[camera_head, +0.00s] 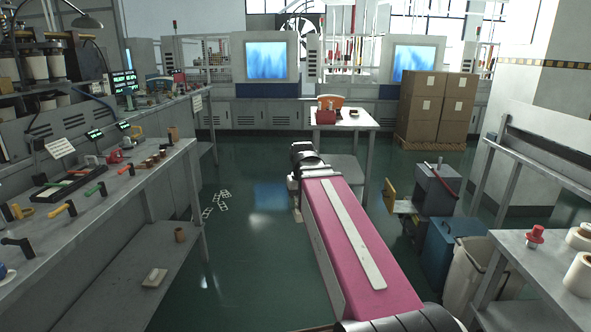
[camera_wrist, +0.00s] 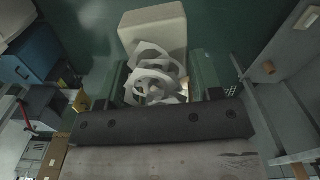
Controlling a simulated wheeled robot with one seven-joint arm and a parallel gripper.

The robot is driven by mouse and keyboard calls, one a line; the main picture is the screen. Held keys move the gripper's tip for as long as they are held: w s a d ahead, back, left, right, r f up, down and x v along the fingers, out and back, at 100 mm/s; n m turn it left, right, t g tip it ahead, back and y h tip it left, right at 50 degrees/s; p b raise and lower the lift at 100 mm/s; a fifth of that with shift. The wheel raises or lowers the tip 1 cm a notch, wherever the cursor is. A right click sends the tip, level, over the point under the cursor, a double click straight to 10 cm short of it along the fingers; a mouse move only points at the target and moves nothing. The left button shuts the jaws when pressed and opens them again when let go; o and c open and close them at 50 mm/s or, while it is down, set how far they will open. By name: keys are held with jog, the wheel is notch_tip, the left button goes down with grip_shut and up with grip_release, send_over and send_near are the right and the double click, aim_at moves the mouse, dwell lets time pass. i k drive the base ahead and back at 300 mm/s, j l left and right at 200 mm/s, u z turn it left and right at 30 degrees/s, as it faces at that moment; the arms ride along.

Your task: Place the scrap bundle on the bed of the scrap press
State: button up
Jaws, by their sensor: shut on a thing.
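In the wrist view the scrap bundle (camera_wrist: 155,84), a loose stack of white cut-out sheets with holes, sits between the two dark green fingers of my gripper (camera_wrist: 160,78). My gripper is shut on it. A pale block (camera_wrist: 153,28) shows just beyond the bundle; I cannot tell what it is. In the head view my own arm hides the gripper and bundle. What looks like the scrap press (camera_head: 436,188) is a grey upright box with a red lever, a low bed (camera_head: 405,207) and a yellow plate, right of my arm. It also shows at the left in the wrist view (camera_wrist: 45,110).
A blue bin (camera_head: 447,250) and a white bin (camera_head: 478,272) stand in front of the press. A bench with tools (camera_head: 80,200) runs along the left. A small table (camera_head: 345,120) and stacked cartons (camera_head: 437,105) stand behind.

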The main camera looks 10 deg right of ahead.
aim_at(401, 206)
jog(key=i+z, duration=0.4)
jog(key=i, duration=0.35)
jog(key=i+j+z, duration=0.15)
jog(key=i+z, duration=0.3)
jog(key=i, duration=0.35)
jog(key=i+j+z, duration=0.3)
jog(key=i+z, duration=0.15)
jog(key=i+j+z, duration=0.95)
jog(key=j, duration=0.2)
jog(key=k+l, duration=0.05)
jog(key=k, duration=0.05)
